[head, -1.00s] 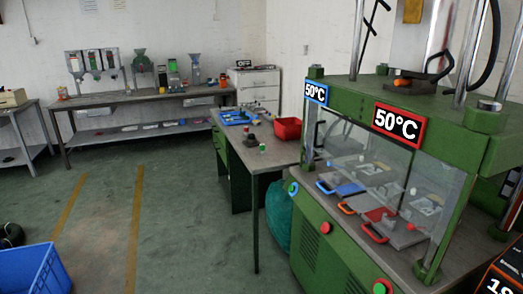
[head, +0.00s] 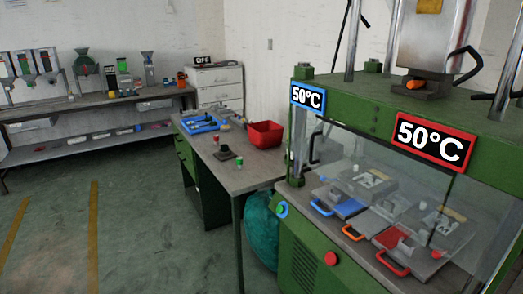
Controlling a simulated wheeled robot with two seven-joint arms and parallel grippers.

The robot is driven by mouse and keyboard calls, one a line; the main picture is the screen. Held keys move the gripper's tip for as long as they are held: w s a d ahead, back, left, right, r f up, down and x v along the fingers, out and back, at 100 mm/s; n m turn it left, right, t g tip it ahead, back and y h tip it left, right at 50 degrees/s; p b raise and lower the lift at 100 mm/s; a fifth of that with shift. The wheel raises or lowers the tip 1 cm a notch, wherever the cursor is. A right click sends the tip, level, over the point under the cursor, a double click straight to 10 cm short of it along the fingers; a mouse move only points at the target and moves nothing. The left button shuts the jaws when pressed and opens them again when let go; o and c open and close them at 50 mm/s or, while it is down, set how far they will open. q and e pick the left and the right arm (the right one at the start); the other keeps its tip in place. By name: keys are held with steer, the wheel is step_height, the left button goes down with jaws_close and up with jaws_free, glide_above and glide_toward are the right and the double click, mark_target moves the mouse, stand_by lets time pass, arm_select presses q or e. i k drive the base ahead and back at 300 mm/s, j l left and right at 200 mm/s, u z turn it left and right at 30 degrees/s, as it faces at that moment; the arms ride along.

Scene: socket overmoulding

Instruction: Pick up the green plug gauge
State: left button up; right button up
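A small green and white cylinder (head: 239,161), which looks like the green plug gauge, stands on the grey workbench (head: 243,180), close to its front right part. It is too small for its details to be clear. A dark block with a raised middle (head: 225,153) sits just behind it and to its left, apart from it. Neither of my grippers is in view.
A red bin (head: 265,134) and a blue tray with tools (head: 203,124) stand farther back on the bench. A green press (head: 368,122) with clear panels stands close on the right. Open floor (head: 140,215) lies left of the bench.

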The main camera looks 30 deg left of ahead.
mark_target(240, 160)
steer(key=i+j+z, duration=0.15)
steer(key=j, duration=0.45)
steer(key=i+j+z, duration=0.15)
steer(key=j, duration=0.5)
steer(key=i+j+z, duration=0.1)
steer(key=j, duration=0.6)
steer(key=i+j+z, duration=0.15)
steer(key=j, duration=0.5)
steer(key=i+j+z, duration=0.15)
steer(key=j, duration=0.55)
